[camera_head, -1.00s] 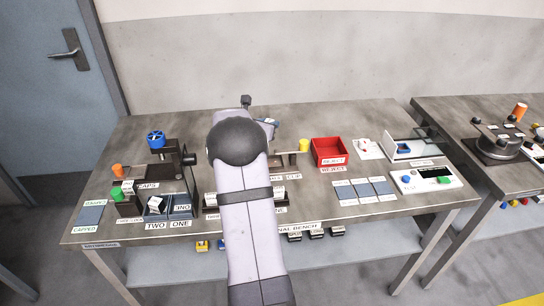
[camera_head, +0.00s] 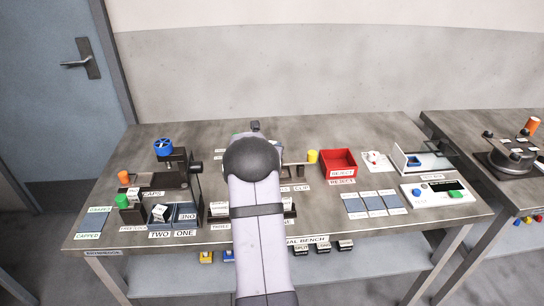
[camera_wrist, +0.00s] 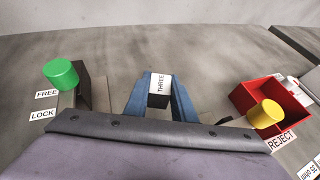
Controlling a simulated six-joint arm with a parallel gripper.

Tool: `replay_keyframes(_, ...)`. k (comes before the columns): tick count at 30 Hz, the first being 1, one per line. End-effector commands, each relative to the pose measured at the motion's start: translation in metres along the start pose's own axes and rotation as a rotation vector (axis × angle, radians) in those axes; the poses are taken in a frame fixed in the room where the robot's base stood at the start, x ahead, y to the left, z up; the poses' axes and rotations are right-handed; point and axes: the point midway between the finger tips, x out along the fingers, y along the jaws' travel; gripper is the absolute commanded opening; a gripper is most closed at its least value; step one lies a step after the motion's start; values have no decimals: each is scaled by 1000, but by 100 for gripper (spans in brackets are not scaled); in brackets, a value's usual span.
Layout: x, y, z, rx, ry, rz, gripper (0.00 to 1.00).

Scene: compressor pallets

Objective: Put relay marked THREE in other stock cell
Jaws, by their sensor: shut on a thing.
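The relay marked THREE (camera_wrist: 159,88) is a dark block with a white labelled face. My gripper (camera_wrist: 160,78) is shut on it, with a blue finger on each side in the wrist view. In the head view my arm covers the gripper and the relay. A dark blue tray with two cells (camera_head: 185,213) stands at the left front of the bench, with labels TWO and ONE before it. A white-topped block (camera_head: 161,212) sits in its left cell. I cannot tell clearly what is in the right cell.
A green knob (camera_wrist: 61,75) by FREE and LOCK labels is left of the gripper. A yellow knob (camera_wrist: 265,113) and red REJECT bin (camera_wrist: 286,92) are to the right. A stand with a blue handwheel (camera_head: 163,147) rises behind the tray. Blue pads (camera_head: 373,203) lie at right.

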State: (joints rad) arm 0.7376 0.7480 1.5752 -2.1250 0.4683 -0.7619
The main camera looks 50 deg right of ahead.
Motion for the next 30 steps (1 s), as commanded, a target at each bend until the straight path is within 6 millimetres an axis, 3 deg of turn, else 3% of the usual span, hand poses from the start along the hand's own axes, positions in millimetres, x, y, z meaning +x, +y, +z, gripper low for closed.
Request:
replay_keyframes(5, 2, 0, -3, 0, 0, -1, 1)
replay_keyframes(15, 16, 0, -33, -1, -1, -1, 1)
replay_keyframes(29, 18, 0, -37, 0, -2, 0, 1)
replay_keyframes(30, 18, 0, -36, 0, -1, 0, 30)
